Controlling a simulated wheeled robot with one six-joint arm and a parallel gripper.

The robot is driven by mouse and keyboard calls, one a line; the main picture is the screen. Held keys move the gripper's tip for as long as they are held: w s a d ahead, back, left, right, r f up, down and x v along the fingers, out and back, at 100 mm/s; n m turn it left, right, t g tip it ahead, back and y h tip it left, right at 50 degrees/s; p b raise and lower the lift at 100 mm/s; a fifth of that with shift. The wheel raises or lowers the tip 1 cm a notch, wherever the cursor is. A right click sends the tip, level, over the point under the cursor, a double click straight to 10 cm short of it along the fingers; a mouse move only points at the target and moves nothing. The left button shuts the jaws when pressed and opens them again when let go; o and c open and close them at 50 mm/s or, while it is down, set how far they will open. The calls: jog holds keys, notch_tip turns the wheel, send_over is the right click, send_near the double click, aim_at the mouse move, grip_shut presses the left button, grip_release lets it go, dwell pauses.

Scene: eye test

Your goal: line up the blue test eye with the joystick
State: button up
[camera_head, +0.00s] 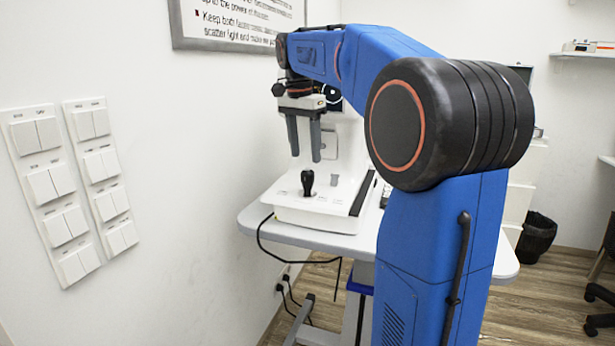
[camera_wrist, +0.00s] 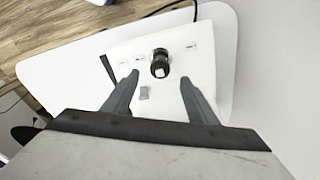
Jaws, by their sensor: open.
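The joystick (camera_head: 308,183) is a short black upright knob on the white device base (camera_head: 297,212). My gripper (camera_head: 305,157) is open and empty, pointing down, with its two dark fingers apart above the joystick. In the wrist view, the joystick (camera_wrist: 160,63) shows just beyond the gap between the fingertips (camera_wrist: 159,78), and I see no contact. A dark panel with a pale ring (camera_head: 332,95) is partly hidden behind my gripper; I cannot tell whether the blue test eye is on it. No blue test eye shows clearly in either view.
The device stands on a light grey table (camera_head: 352,240), close to the left wall. Switch panels (camera_head: 48,190) and a sign (camera_head: 240,18) are on that wall. A black cable (camera_head: 268,245) hangs over the table edge. A black bin (camera_head: 537,236) stands at right.

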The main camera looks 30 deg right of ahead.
aim_at(307, 169)
jog(key=f, duration=0.5)
jog(key=d+f, duration=0.1)
jog(key=f, duration=0.2)
jog(key=shift+w+f, duration=0.1)
jog(key=shift+f, duration=0.2)
jog(key=shift+c, duration=0.4)
jog(key=c, duration=1)
jog(key=shift+c, duration=0.2)
jog(key=shift+s+d+r, duration=0.1)
jog(key=shift+s+d, duration=0.3)
jog(key=shift+d, duration=0.4)
jog(key=shift+s+d, duration=0.35)
jog(key=shift+d, duration=0.4)
jog(key=o, duration=1.1)
jog(key=shift+o, duration=0.2)
notch_tip(307, 169, up, 17)
jog(key=a, duration=0.2)
jog(key=shift+s, duration=0.25)
